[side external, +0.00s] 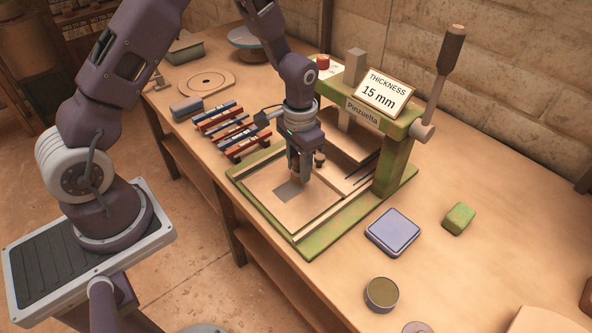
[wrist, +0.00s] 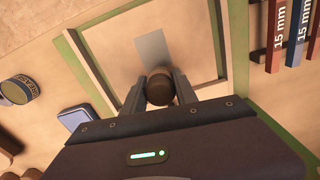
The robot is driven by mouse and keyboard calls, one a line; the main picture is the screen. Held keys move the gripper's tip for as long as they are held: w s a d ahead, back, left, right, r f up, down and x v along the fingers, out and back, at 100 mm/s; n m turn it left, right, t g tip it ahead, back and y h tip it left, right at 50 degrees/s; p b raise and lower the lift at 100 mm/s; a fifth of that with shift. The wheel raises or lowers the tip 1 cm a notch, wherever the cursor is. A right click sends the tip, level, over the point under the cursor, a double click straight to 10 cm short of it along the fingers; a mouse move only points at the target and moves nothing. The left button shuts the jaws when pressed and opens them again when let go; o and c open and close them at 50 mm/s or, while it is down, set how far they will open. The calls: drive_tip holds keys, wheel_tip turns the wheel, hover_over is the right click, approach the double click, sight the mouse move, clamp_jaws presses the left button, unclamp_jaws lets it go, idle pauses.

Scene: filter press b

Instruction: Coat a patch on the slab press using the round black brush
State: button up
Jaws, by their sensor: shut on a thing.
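The slab press (side external: 393,165) has a green frame, a lever and a pale flat bed. A grey rectangular patch (side external: 287,192) lies on the bed and also shows in the wrist view (wrist: 152,48). My gripper (side external: 300,172) is low over the bed, just beside the patch. In the wrist view its fingers are shut on the round black brush (wrist: 160,88), seen end-on as a dark brown rounded top. The brush's bristles are hidden, so I cannot tell whether they touch the bed.
A blue-grey square pad (side external: 392,232), a green block (side external: 459,218) and an open round tin (side external: 382,294) stand right of the press. Red and blue strips (side external: 232,130) lie at its left. A card (side external: 384,91) reading "THICKNESS 15 mm" stands on the crossbeam.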

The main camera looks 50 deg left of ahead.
sight(276, 199)
drive_tip(key=shift+r, duration=2.65)
drive_tip(key=shift+f, duration=0.1)
drive_tip(key=shift+f, duration=3.1)
drive_tip(key=shift+s+f, duration=0.6)
drive_tip(key=shift+f, duration=0.25)
clamp_jaws()
drive_tip(key=shift+s, duration=2.95)
drive_tip(key=shift+w, duration=3.55)
drive_tip(key=shift+r, duration=4.1)
